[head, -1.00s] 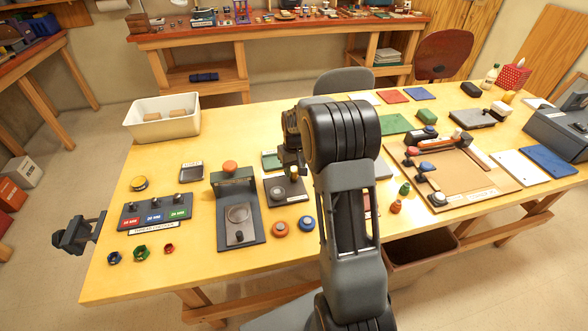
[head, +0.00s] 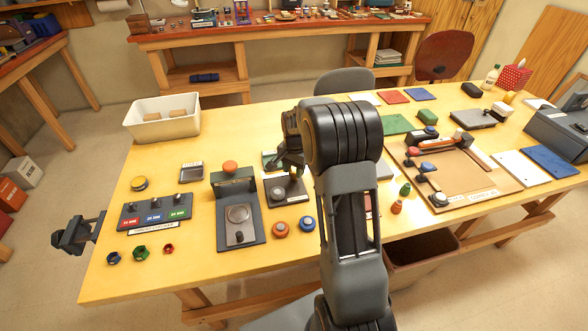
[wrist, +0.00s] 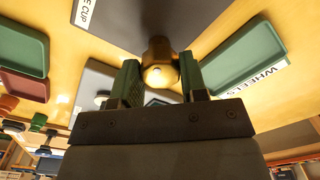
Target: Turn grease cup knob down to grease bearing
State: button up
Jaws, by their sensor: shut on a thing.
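The brass grease cup knob (wrist: 159,60) shows in the wrist view between the two green-padded fingers of my gripper (wrist: 160,80). The fingers are shut on it, one on each side. In the head view my gripper (head: 291,163) is over the dark grease cup plate (head: 272,197) and hides the knob. A round silver part (head: 278,194) on the plate stays visible at the front. A label ending in "CUP" (wrist: 92,12) shows at the top of the wrist view. The bearing itself cannot be made out.
A press-like block with an orange button (head: 230,167) stands close left of the plate. Orange (head: 280,229) and blue (head: 307,223) round pieces lie in front. Green (head: 405,188) and orange (head: 396,207) small pieces stand right of my arm. A green tray (wrist: 240,52) is near the gripper.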

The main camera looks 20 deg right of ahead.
aim_at(294, 170)
jog(key=m, duration=0.4)
jog(key=shift+m, duration=2.3)
jog(key=o, duration=0.9)
notch_tip(294, 170, up, 14)
jog(key=shift+s+f, duration=0.1)
jog(key=shift+s, duration=0.05)
